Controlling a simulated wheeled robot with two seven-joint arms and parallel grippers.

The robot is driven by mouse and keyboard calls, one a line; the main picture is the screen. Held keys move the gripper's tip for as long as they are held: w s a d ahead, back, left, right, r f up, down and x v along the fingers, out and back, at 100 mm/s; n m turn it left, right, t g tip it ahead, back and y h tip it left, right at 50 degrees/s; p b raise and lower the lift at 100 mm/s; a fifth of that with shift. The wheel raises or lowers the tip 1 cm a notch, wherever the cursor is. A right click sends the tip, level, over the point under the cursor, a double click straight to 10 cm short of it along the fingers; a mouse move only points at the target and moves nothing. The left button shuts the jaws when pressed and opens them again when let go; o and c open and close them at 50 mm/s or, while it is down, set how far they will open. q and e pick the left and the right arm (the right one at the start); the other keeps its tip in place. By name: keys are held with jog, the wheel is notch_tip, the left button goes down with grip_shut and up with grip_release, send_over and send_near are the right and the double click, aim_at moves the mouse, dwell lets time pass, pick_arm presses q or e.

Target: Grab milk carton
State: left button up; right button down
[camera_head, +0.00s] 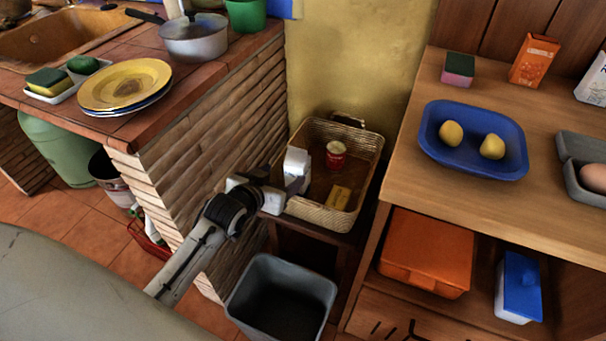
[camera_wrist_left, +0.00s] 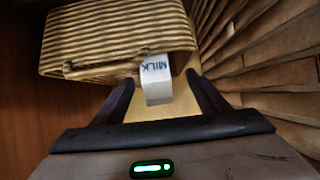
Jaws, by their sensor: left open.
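The milk carton (camera_head: 297,165) is white and stands at the left side of a wicker basket. In the left wrist view the carton (camera_wrist_left: 156,82) shows its blue MILK lettering, appearing upside down, in front of the basket's woven wall. My left gripper (camera_head: 274,194) is at the basket's left edge, close to the carton. In the wrist view its two dark fingers are apart, one on each side of the carton, with gaps visible. The carton's lower part is partly hidden by the gripper in the head view. My right gripper is not in view.
The wicker basket (camera_head: 357,183) also holds a red can (camera_head: 336,154) and a yellow packet (camera_head: 339,197). A brick counter (camera_head: 200,140) stands close on the left, a wooden shelf unit (camera_head: 440,197) on the right. A grey bin (camera_head: 240,297) stands below.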

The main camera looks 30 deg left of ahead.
aim_at(291, 171)
pick_arm(q)
jog(key=b+x, duration=0.1)
jog(key=x, duration=0.3)
jog(key=shift+d, duration=0.1)
jog(key=x, duration=0.1)
jog(key=b+x, duration=0.1)
jog(key=x, duration=0.1)
jog(key=b+x, duration=0.1)
jog(key=x, duration=0.1)
jog(key=shift+w+d+r, duration=0.1)
jog(key=shift+d, duration=0.25)
jog(key=c, duration=1.4)
jog(key=shift+r, duration=0.2)
jog(key=shift+c, duration=1)
